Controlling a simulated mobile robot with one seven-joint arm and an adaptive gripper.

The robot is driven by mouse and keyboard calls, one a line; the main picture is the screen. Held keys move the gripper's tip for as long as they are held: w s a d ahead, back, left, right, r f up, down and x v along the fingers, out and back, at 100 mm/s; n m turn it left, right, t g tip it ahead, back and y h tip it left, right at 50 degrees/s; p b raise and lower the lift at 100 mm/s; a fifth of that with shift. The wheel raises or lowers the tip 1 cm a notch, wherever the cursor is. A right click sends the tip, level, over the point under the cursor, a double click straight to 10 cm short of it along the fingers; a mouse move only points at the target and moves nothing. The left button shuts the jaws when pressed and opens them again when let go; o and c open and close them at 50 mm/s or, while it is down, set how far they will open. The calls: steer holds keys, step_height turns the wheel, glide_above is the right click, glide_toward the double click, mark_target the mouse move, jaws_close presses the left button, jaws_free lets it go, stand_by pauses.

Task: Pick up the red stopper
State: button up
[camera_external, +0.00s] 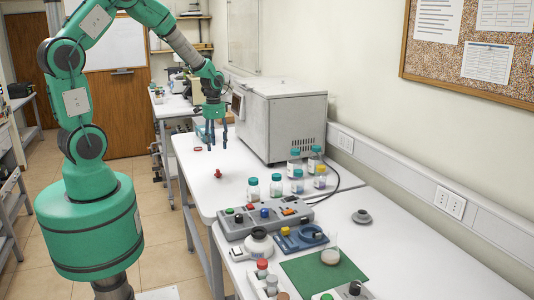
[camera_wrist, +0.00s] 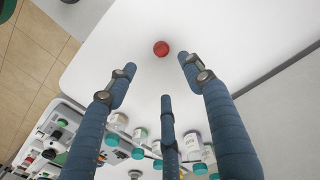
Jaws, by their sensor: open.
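A small red stopper (camera_external: 218,173) stands on the white table, in front of my gripper in the external view. In the wrist view the red stopper (camera_wrist: 161,48) shows as a round red top just beyond the fingertips, between the two outer fingers. My gripper (camera_external: 216,146) points down above the table, behind the stopper. It also shows in the wrist view (camera_wrist: 160,75), with three blue fingers spread and nothing between them. I cannot tell its exact height above the table. The fingers are apart from the stopper.
A grey boxy machine (camera_external: 282,118) stands right of my gripper. Several teal-capped bottles (camera_external: 276,187) stand to the right of the stopper. A grey control box (camera_external: 264,216) with coloured buttons lies nearer the camera. A small red item (camera_external: 197,149) lies left of my gripper. Table around the stopper is clear.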

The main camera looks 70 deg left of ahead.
steer(key=shift+f, duration=0.1)
glide_above(218, 170)
steer(key=shift+s+f, duration=0.15)
steer(key=shift+f, duration=4)
steer(key=shift+f, duration=0.1)
steer(key=shift+a+f+b, duration=0.1)
steer(key=shift+f+b, duration=0.3)
steer(key=shift+f, duration=2.15)
steer(key=c, duration=1)
